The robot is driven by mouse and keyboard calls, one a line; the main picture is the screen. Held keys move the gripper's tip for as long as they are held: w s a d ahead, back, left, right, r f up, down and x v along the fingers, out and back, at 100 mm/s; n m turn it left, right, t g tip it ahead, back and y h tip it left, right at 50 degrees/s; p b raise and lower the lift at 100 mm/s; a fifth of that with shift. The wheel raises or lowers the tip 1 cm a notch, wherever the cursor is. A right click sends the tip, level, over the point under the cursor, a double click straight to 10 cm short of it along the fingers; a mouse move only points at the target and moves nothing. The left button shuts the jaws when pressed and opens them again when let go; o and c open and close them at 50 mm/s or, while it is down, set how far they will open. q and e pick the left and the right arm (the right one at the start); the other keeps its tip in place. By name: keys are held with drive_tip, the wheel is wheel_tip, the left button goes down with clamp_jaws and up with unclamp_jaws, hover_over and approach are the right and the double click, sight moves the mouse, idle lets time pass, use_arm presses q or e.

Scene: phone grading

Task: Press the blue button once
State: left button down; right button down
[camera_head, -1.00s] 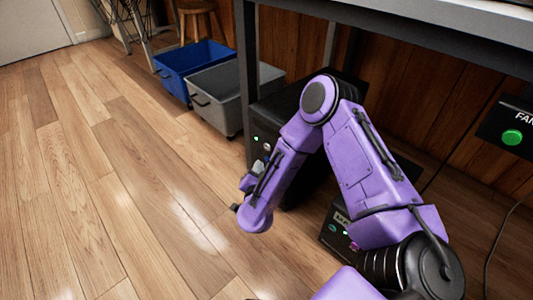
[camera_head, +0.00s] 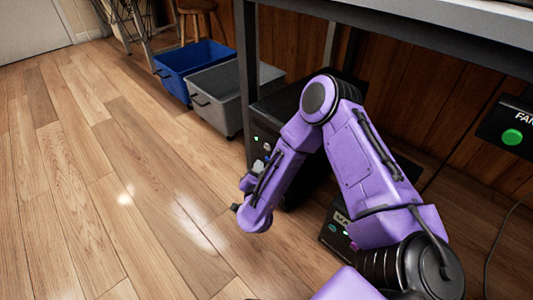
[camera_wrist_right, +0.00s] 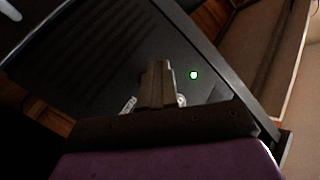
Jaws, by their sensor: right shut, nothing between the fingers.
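My right gripper (camera_wrist_right: 158,68) is shut and empty in the right wrist view. Its fingers point at the dark front of a black cabinet (camera_wrist_right: 95,60). A lit green light (camera_wrist_right: 194,75) is just right of the fingertips. Small pale parts show on both sides of the fingers, partly hidden. In the head view the same kind of green light (camera_head: 256,138) shows on the black cabinet (camera_head: 280,108) under the table, and my purple right arm covers much of its front. My left gripper is out of view.
A blue bin (camera_head: 190,62) and a grey bin (camera_head: 222,88) stand left of the cabinet. A table leg (camera_head: 246,70) rises beside it. A small labelled box (camera_head: 335,232) sits low behind my arm. A green button (camera_head: 512,137) is on a panel at right. The left floor is clear.

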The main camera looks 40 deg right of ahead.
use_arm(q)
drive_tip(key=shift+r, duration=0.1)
use_arm(e)
drive_tip(key=shift+d, duration=0.1)
use_arm(q)
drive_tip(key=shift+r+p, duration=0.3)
drive_tip(key=shift+p, duration=0.1)
use_arm(e)
drive_tip(key=shift+d, duration=0.3)
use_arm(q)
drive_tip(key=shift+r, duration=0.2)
use_arm(e)
drive_tip(key=shift+d, duration=0.5)
drive_tip(key=shift+a, duration=0.15)
use_arm(q)
drive_tip(key=shift+p, duration=0.3)
use_arm(e)
drive_tip(key=shift+a, duration=0.75)
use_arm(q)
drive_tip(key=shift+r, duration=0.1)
